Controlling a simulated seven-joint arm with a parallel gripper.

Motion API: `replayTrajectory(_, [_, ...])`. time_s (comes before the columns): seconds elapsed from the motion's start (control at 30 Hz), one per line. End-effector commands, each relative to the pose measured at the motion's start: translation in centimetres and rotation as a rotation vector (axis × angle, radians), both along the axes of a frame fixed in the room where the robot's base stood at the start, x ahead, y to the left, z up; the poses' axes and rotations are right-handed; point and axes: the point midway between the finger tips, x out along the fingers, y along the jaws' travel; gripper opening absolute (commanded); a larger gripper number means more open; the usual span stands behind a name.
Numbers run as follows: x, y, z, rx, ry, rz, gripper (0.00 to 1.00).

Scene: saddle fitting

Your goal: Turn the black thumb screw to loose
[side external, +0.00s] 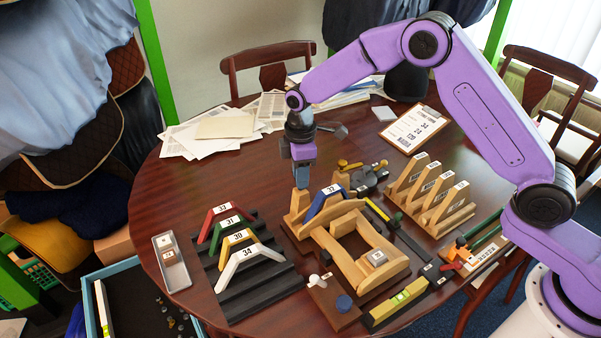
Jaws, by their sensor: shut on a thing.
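My gripper (302,182) points straight down at the back left end of the wooden saddle jig (352,262). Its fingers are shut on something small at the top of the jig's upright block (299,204). This is where the black thumb screw appears to be, but the fingers hide it and I cannot make out its shape or its turn. A blue angled gauge (325,201) marked 32 sits across the jig just right of the fingers.
A black rack (250,290) of coloured gauges stands left of the jig. A wooden rack (432,205) of pale gauges is to the right. A dark fixture with a yellow knob (366,178) is close behind the gripper. Papers (225,125) lie at the back.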

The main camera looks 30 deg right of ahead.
Motion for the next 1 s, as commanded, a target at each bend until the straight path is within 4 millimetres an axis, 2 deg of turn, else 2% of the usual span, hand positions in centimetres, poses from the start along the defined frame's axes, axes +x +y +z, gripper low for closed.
replayTrajectory(0.4, [0.05, 0.03, 0.13, 0.0, -0.002, 0.213, 0.0])
replayTrajectory(1.0, [0.06, 0.03, 0.14, 0.0, -0.002, 0.251, 0.0])
